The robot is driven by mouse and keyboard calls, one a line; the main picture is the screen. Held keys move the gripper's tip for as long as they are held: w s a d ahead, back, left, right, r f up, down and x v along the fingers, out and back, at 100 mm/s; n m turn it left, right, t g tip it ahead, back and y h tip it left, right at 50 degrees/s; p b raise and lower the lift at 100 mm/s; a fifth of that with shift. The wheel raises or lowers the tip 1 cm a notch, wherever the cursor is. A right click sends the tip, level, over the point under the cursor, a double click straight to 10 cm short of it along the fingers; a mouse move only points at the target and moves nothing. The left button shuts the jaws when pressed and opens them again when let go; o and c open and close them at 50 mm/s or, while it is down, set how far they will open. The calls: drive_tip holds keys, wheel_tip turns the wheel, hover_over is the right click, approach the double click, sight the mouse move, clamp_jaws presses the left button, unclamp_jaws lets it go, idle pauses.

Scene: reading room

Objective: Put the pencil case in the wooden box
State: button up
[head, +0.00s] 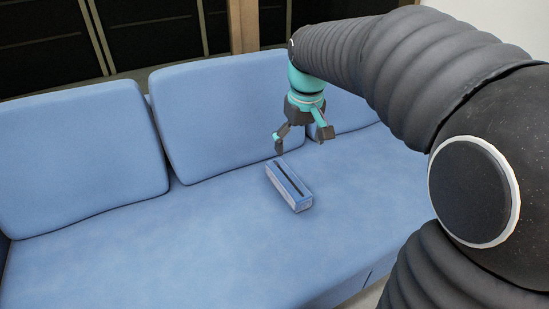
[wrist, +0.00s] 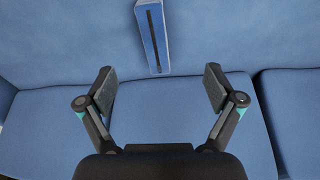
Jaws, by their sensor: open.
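The pencil case (head: 289,185) is a small oblong blue block with a dark strip along its top and paler sides. It lies on the sofa seat in the head view. It also shows at the top of the wrist view (wrist: 154,35), partly cut off by the picture edge. My gripper (head: 303,146) is open and empty, above the seat and near the backrest, behind the pencil case. In the wrist view the gripper's fingers (wrist: 160,90) are spread wide, with the case beyond them and not between them. The wooden box is in neither view.
The blue sofa seat (head: 150,250) is clear around the pencil case. Upright back cushions (head: 215,115) stand behind it, close to my gripper. The seat's front edge (head: 345,290) is at the lower right. Dark panels (head: 150,30) are behind the sofa.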

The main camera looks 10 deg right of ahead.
drive_tip(key=n+g+b, duration=0.1)
drive_tip(key=g+b, duration=0.1)
approach(288, 177)
wheel_tip(288, 177, down, 11)
drive_tip(key=shift+s+r+b, duration=0.15)
drive_tip(key=shift+b, duration=1.1)
drive_tip(key=c, duration=1.5)
drive_tip(key=shift+r, duration=0.1)
drive_tip(key=shift+r, duration=0.45)
wheel_tip(288, 177, up, 4)
drive_tip(key=shift+s+d+f+p, duration=0.1)
drive_tip(key=shift+f+p, duration=0.05)
drive_tip(key=shift+p, duration=0.45)
drive_tip(key=s+d+r, duration=0.2)
drive_tip(key=d, duration=0.1)
drive_tip(key=s+d+r, duration=0.2)
drive_tip(key=d, duration=0.1)
drive_tip(key=s+d+r+p, duration=0.1)
drive_tip(key=s+d+r, duration=0.1)
drive_tip(key=d, duration=0.1)
drive_tip(key=shift+s+r, duration=0.15)
drive_tip(key=shift+s, duration=0.25)
